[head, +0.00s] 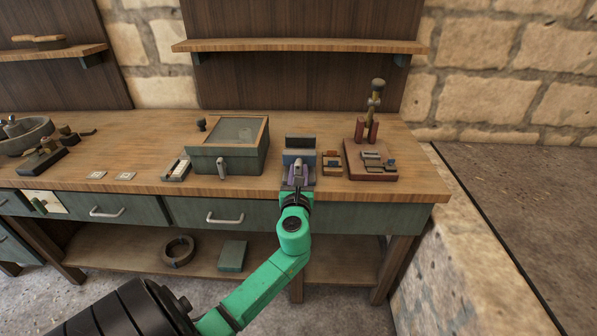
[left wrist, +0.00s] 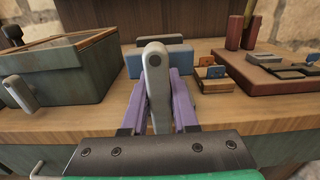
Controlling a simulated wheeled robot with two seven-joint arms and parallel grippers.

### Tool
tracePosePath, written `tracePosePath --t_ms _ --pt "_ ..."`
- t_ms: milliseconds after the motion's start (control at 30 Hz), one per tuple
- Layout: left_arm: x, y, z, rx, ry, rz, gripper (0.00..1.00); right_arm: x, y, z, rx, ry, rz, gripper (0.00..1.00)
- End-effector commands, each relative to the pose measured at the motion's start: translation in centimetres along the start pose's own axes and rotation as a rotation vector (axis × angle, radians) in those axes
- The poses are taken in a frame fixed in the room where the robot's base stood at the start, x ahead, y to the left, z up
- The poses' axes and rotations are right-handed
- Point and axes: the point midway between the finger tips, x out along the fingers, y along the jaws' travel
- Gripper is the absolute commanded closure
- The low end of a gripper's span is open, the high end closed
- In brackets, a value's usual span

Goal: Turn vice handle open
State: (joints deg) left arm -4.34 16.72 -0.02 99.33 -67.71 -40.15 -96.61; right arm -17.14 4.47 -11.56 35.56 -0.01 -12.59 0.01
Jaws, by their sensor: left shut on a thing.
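The vice (head: 300,143) stands at the bench's front edge, right of the middle, with blue-grey jaws; its jaw blocks also show in the left wrist view (left wrist: 160,60). Its grey handle (left wrist: 155,85) points up towards the camera in the left wrist view, rounded at its top end. My left gripper (head: 298,175) is at the front of the vice. Its purple fingers (left wrist: 160,103) lie on both sides of the handle and are shut on it. The lower end of the handle is hidden behind the gripper's mount. My right gripper is not in view.
A green box with a glazed lid (head: 227,162) and a front lever stands left of the vice. A small wooden block set (head: 332,163) and a red-brown stand (head: 372,174) are to the right. Drawers (head: 220,214) lie below the bench top. A shelf (head: 300,45) hangs above.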

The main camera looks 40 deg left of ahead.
Motion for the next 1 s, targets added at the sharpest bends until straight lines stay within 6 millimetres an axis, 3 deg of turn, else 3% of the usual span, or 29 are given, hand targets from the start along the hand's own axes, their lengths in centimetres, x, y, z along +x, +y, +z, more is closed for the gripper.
tracePosePath --t_ms 200,233,300,667,767,1000 --pt "0.0 0.0 0.1 -0.006 -0.002 0.0 1.0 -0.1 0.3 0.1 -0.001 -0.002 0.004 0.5" --pt "0.0 0.0 0.1 -0.006 -0.003 0.0 0.65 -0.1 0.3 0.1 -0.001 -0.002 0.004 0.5" --pt "0.0 0.0 0.1 -0.006 -0.002 0.0 0.45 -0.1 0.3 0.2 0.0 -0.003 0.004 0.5" --pt "-0.3 0.0 0.1 -0.005 -0.002 -0.001 0.45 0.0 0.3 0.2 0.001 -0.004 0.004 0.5" --pt "-1.5 0.0 0.0 -0.004 -0.001 -0.002 0.45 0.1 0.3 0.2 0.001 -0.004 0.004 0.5" --pt "-7.2 0.0 -0.2 -0.005 0.002 -0.002 0.45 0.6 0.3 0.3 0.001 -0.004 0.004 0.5"
